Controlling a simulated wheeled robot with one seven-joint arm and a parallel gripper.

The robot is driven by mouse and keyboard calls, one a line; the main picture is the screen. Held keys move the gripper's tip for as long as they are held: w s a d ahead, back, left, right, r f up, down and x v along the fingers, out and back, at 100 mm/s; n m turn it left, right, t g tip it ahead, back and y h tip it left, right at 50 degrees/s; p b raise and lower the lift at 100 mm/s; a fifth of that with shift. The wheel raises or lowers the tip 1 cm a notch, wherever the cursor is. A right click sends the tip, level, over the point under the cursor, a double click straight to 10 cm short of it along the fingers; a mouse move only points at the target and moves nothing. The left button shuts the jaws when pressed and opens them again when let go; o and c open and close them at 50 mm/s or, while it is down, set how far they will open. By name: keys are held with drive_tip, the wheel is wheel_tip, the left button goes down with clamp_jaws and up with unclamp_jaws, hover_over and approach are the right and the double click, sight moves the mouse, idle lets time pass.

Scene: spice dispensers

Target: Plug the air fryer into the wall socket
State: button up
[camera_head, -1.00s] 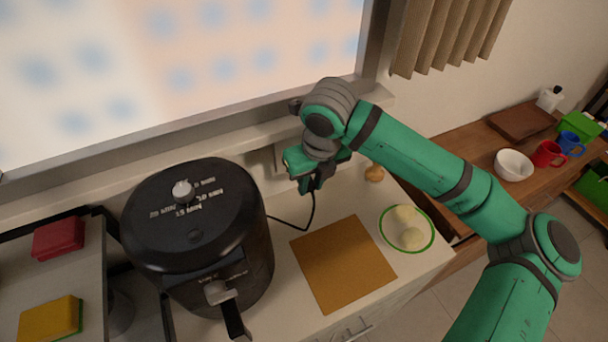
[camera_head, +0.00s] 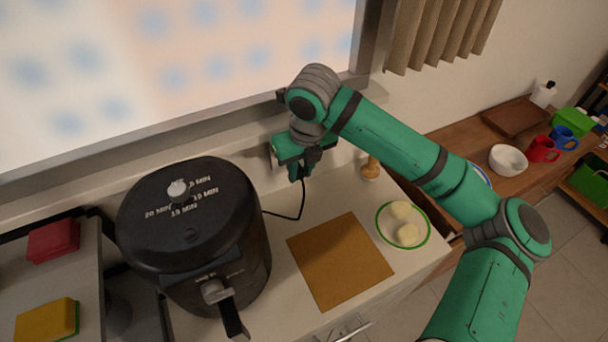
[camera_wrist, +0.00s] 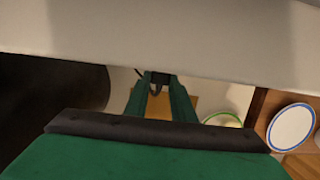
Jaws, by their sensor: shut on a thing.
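The black air fryer (camera_head: 195,232) stands on the white counter, left of my gripper. Its dark cord (camera_head: 302,205) runs from its right side across the counter and up to my gripper (camera_head: 303,172). My gripper is shut on the dark plug (camera_wrist: 158,77) at the cord's end, seen between the fingertips in the wrist view. It holds the plug above the counter, close to the wall under the window sill. The wall socket (camera_head: 270,154) shows only in part, as a pale plate edge behind and left of my gripper. I cannot tell whether the plug touches it.
A brown board (camera_head: 340,262) and a green-rimmed plate (camera_head: 403,240) with pale round food lie on the counter. A small wooden item (camera_head: 371,168) stands by the wall. The window sill (camera_head: 230,140) overhangs near my gripper.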

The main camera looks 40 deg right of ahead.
drive_tip(key=shift+w+d, duration=0.25)
drive_tip(key=shift+w, duration=0.75)
drive_tip(key=shift+w+d, duration=0.15)
drive_tip(key=shift+w, duration=0.5)
drive_tip(key=shift+w+d, duration=0.15)
drive_tip(key=shift+w, duration=0.45)
drive_tip(key=o, duration=1.1)
drive_tip(key=v, duration=1)
drive_tip(key=shift+r, duration=0.35)
drive_tip(key=shift+s, duration=0.15)
